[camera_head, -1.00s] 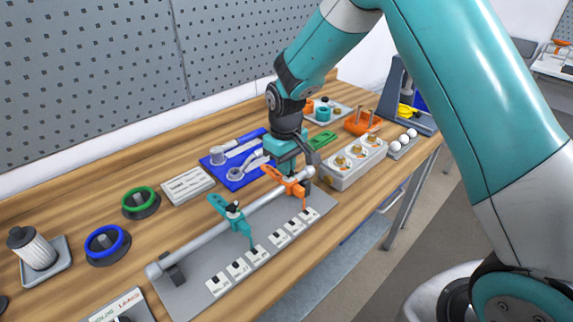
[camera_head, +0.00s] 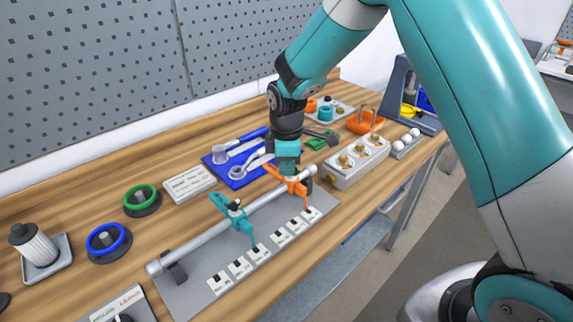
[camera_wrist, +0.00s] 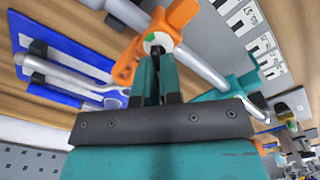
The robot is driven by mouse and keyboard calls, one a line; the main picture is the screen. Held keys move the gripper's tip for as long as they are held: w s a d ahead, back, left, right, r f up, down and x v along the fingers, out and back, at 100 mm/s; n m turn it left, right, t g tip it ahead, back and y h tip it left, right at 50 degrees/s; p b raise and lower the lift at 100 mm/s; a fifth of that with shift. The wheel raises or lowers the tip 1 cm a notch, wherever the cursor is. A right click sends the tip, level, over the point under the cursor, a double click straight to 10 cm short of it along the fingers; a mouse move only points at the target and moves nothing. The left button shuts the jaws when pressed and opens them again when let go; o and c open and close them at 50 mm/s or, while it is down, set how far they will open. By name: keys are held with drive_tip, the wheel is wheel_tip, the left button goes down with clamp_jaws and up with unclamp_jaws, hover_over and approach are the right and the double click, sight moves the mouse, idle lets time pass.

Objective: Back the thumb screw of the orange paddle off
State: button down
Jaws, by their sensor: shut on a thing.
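The orange paddle (camera_head: 293,187) is mounted on the grey rod (camera_head: 205,236) near its right end, and it shows in the wrist view (camera_wrist: 178,16). Its thumb screw is between my fingertips and mostly hidden; a pale round hub with a green mark (camera_wrist: 156,40) shows at the finger ends. My gripper (camera_head: 288,174) points down over the hub, and its two fingers (camera_wrist: 156,72) are close together, shut on the thumb screw.
A grey base plate with a row of white labelled marks (camera_head: 256,252) lies under the rod. A blue tray with tools (camera_head: 228,158) is behind. A white block with brass knobs (camera_head: 359,165) stands close on the right. Green (camera_head: 142,199) and blue (camera_head: 108,242) rings stand left.

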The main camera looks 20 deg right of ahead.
drive_tip(key=shift+s+f+n, duration=0.2)
drive_tip(key=shift+n, duration=0.4)
drive_tip(key=c, duration=1.3)
unclamp_jaws()
drive_tip(key=shift+w+r, duration=0.1)
drive_tip(key=shift+w+r, duration=0.1)
drive_tip(key=shift+r, duration=0.35)
wheel_tip(320, 180, up, 16)
drive_tip(key=shift+r+b, duration=0.25)
drive_tip(key=shift+b, duration=0.95)
